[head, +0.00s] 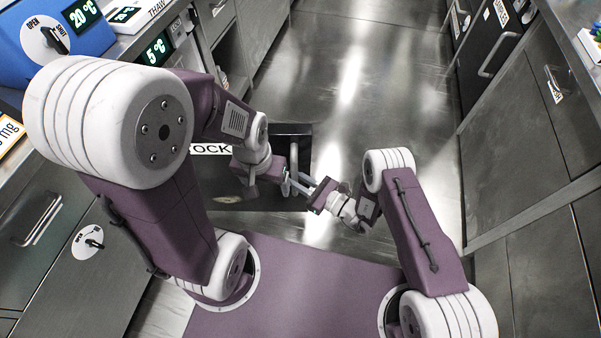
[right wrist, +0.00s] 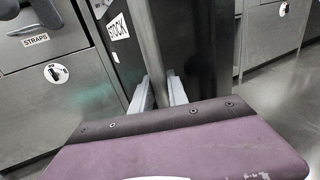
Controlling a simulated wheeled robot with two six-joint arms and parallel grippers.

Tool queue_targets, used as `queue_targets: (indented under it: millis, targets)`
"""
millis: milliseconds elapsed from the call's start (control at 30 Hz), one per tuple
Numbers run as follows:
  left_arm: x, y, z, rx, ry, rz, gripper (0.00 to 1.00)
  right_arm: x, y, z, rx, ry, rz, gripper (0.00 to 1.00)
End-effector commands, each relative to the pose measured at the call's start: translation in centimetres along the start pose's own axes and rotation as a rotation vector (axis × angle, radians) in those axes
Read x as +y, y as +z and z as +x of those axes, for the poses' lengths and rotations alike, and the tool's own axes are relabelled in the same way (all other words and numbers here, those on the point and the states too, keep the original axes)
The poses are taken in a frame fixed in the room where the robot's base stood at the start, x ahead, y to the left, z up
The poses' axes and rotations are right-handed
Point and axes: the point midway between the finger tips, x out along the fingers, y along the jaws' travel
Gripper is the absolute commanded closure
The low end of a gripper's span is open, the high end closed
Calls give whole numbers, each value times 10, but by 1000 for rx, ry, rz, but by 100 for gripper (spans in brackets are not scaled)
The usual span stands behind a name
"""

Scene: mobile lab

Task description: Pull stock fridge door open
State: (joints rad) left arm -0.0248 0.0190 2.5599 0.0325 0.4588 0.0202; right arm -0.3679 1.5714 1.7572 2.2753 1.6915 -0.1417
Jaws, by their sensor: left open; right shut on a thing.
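The stock fridge door (head: 268,197) is a dark panel standing out from the left cabinet row into the aisle, so it is swung open. Its white STOCK label (head: 210,149) is partly covered by my left arm; the label also shows in the right wrist view (right wrist: 118,27). The grey bar handle (head: 294,160) stands upright on the door. My right gripper (head: 290,184) is shut on this handle, with the bar between its fingers in the right wrist view (right wrist: 146,45). My left gripper (head: 251,188) is open, just left of the handle, in front of the door.
Steel cabinets line both sides of the aisle. A blue box (head: 30,72) and a 5 °C display (head: 157,49) are on the left. A drawer marked STRAPS (right wrist: 36,39) shows in the right wrist view. The floor (head: 350,85) beyond the door is clear.

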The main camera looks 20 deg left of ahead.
Motion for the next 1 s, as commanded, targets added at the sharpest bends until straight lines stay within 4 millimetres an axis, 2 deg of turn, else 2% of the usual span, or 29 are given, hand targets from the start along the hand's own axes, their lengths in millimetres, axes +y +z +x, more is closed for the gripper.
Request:
queue_targets:
  millis: [500,533,567,867,1000]
  targets:
    - [0,0,-1,0,0,0,22,5,1,2,-3,16,-1,100]
    - [0,0,-1,0,0,0,22,5,1,2,-3,16,-1,77]
    - [0,0,-1,0,0,0,22,5,1,2,-3,15,-1,71]
    - [0,0,-2,0,0,0,22,4,1,1,-2,13,0,71]
    - [0,-1,-12,0,0,0,22,3,4,-18,0,8,2,71]
